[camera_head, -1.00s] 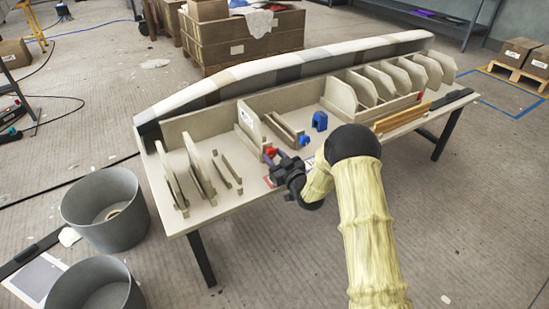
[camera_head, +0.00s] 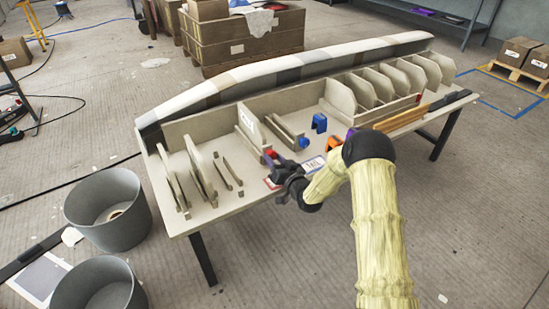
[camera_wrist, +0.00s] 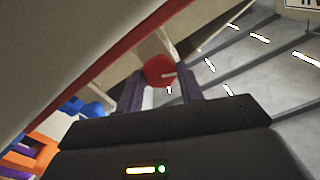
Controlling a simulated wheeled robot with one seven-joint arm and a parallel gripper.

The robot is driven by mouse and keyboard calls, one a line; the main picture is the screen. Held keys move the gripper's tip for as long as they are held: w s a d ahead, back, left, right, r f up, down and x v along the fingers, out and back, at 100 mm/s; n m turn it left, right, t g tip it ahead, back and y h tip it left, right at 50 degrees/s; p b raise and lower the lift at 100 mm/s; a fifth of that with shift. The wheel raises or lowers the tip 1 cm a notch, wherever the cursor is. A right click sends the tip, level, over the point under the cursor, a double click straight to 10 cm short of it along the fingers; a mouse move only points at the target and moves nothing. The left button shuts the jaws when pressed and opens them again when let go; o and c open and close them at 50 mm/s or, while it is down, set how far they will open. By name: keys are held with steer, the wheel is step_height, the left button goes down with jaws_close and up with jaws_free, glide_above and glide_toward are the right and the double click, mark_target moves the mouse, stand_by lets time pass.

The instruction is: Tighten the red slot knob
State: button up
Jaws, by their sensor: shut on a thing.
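The red slot knob (camera_wrist: 156,66) sits on the red-edged side of the mould in the wrist view. It is round, with a pale slot mark running nearly level on its right half. My gripper (camera_wrist: 160,82) has its purple-grey fingers on either side of the knob and is shut on it. In the head view the red knob (camera_head: 269,154) is a small spot at the front edge of the mould table, with my gripper (camera_head: 277,161) at it. My fingers partly hide it there.
A blue knob (camera_head: 304,143), a blue clamp-like piece (camera_head: 319,122) and an orange piece (camera_head: 334,145) lie right of my gripper. Upright panels (camera_head: 200,176) stand to the left. Grey bins (camera_head: 108,210) stand on the floor by the table's left end.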

steer(key=shift+s+a+m+p, duration=0.1)
steer(key=shift+m+p, duration=0.3)
steer(key=shift+m, duration=0.8)
steer(key=shift+f, duration=0.1)
steer(key=o, duration=1)
steer(key=shift+s+d, duration=0.2)
steer(key=shift+d, duration=0.1)
steer(key=p+v, duration=0.4)
steer(key=v, duration=1.2)
steer(key=shift+s+d, duration=0.2)
steer(key=shift+s, duration=0.15)
